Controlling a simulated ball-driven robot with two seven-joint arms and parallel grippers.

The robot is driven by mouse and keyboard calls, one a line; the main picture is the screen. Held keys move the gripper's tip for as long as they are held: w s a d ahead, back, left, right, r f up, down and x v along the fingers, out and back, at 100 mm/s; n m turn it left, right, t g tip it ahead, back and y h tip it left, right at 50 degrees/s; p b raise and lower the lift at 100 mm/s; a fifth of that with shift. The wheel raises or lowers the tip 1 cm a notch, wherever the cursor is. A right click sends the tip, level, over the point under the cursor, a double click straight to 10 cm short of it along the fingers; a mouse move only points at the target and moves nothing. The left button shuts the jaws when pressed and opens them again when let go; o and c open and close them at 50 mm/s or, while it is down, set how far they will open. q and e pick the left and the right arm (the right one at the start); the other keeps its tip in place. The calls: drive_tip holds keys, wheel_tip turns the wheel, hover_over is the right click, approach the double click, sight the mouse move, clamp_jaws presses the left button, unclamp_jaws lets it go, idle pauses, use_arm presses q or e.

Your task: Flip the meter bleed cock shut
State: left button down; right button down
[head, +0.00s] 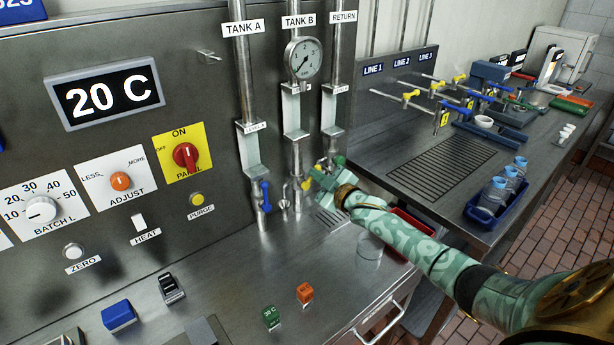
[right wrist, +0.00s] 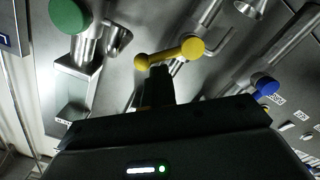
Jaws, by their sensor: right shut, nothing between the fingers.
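A small cock with a yellow lever (head: 307,185) sits low on the TANK B pipe, below the round pressure gauge (head: 304,58). No readable label names it the meter bleed cock. In the right wrist view the yellow lever (right wrist: 170,53) lies nearly crosswise, with a round knob at each end. My right gripper (head: 316,180) is beside this lever, and it partly hides the cock in the head view. In the right wrist view its fingers (right wrist: 158,75) are shut with nothing between them, tips close under the lever; contact cannot be told. My left gripper is not in view.
A blue lever (head: 265,194) stands on the TANK A pipe to the left. A green knob (right wrist: 70,15) is on the RETURN side, close to my arm. A clear beaker (head: 369,248) and red tray (head: 412,226) are near my forearm. The front bench is mostly free.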

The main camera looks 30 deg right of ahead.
drive_tip(key=m, duration=0.2)
drive_tip(key=d+f+m, duration=0.1)
drive_tip(key=m, duration=0.1)
drive_tip(key=d+f+m, duration=0.1)
drive_tip(key=m, duration=0.2)
drive_tip(key=shift+d+f+p, duration=0.15)
drive_tip(key=shift+d+p, duration=0.1)
drive_tip(key=shift+p, duration=0.1)
drive_tip(key=shift+f, duration=0.1)
idle(0.4)
